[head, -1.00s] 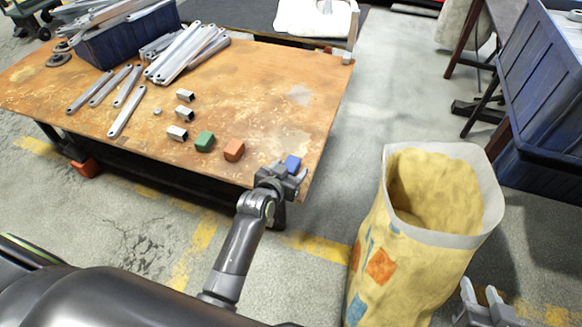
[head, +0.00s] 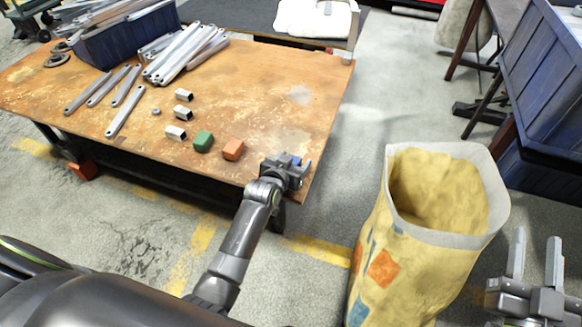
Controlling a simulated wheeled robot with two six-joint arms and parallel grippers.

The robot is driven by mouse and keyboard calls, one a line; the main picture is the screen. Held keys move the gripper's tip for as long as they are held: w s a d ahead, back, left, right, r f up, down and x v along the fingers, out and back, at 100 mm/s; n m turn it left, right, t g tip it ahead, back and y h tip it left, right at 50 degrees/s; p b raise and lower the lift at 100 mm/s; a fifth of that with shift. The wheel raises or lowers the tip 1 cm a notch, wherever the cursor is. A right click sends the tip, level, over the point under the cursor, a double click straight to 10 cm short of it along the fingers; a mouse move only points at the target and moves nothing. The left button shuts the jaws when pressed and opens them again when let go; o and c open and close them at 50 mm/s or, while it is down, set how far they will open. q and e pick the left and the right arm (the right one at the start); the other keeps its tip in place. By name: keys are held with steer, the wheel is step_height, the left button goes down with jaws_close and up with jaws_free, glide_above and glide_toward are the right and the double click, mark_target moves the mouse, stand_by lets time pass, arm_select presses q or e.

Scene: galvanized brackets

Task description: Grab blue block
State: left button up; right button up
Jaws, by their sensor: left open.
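The blue block (head: 295,160) is at the front right corner of the rusty orange-brown table (head: 240,104). Only a small blue part shows; the rest is hidden by my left gripper (head: 289,162). My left gripper is open, with its fingers around or just over the block; I cannot tell whether they touch it. My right gripper (head: 536,237) is open and empty at the lower right, beside the yellow bag and away from the table.
A green block (head: 203,142) and an orange block (head: 233,149) sit left of my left gripper. Small metal brackets (head: 176,132) and long metal bars (head: 125,111) lie further left. An open yellow bag (head: 420,245) stands on the floor right of the table.

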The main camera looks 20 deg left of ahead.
arm_select(q)
steer(key=c, duration=1.1)
steer(key=shift+r, duration=0.15)
steer(key=shift+c, duration=0.2)
